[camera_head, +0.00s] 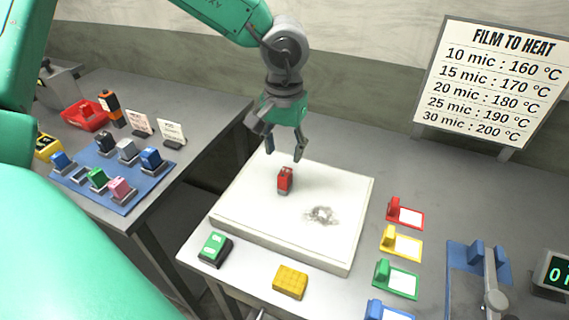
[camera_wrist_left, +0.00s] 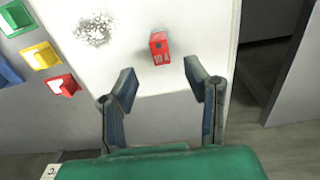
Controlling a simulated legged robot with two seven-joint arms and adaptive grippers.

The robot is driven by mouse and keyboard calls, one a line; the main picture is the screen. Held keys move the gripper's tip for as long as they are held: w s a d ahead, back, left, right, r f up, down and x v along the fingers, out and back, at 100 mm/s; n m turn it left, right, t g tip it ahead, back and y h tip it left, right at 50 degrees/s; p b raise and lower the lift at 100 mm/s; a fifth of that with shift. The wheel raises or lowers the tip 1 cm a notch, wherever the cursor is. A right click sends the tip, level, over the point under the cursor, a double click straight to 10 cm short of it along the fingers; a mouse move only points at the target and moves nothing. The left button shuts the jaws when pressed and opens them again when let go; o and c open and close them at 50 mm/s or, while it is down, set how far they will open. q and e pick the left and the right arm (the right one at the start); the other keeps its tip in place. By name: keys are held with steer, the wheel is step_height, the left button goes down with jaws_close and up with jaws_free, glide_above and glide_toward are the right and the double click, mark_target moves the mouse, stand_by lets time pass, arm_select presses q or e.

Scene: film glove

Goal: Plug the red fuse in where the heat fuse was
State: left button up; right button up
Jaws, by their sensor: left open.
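The red fuse (camera_head: 285,180) stands on the white board (camera_head: 240,222) on the right-hand table. In the left wrist view the red fuse (camera_wrist_left: 158,47) shows ahead of the fingertips, roughly between them, with a number on its side. My left gripper (camera_head: 285,152) is open and empty, pointing down just above and behind the red fuse, apart from it. The blue mat (camera_head: 75,187) on the left table holds several fuses, including blue, green and pink ones. An empty-looking dark spot shows on the mat near its left middle. My right gripper is not in view.
A grey patch of bits (camera_head: 321,215) lies on the white board. A green block (camera_head: 215,249) and a yellow block (camera_head: 290,282) sit before it. Coloured card holders (camera_head: 405,214) line its right. A red bin (camera_head: 85,115) stands on the left table. A gap separates the tables.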

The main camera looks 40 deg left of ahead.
arm_select(q)
steer(key=shift+o, duration=0.3)
step_height(320, 180, up, 4)
steer(key=shift+f, duration=0.2)
steer(key=w+d+r+m+t, duration=0.1)
steer(key=w+r+m+t, duration=0.15)
steer(key=w, duration=0.35)
steer(key=w+d+r+m+t, duration=0.1)
steer(key=w+m+t, duration=0.3)
steer(key=w, duration=0.2)
steer(key=d+r+m+t+h, duration=0.1)
steer(key=d+r+m+h, duration=0.4)
steer(key=d+m, duration=0.6)
steer(key=m+g+y, duration=0.5)
steer(key=m+g, duration=0.3)
steer(key=m, duration=1)
glide_above(285, 172)
step_height(285, 172, down, 9)
steer(key=shift+m+t, duration=0.25)
step_height(285, 172, down, 8)
steer(key=shift+r+b, duration=0.2)
steer(key=shift+b, duration=0.5)
step_height(285, 172, down, 6)
steer(key=shift+w+r, duration=0.1)
jaws_close()
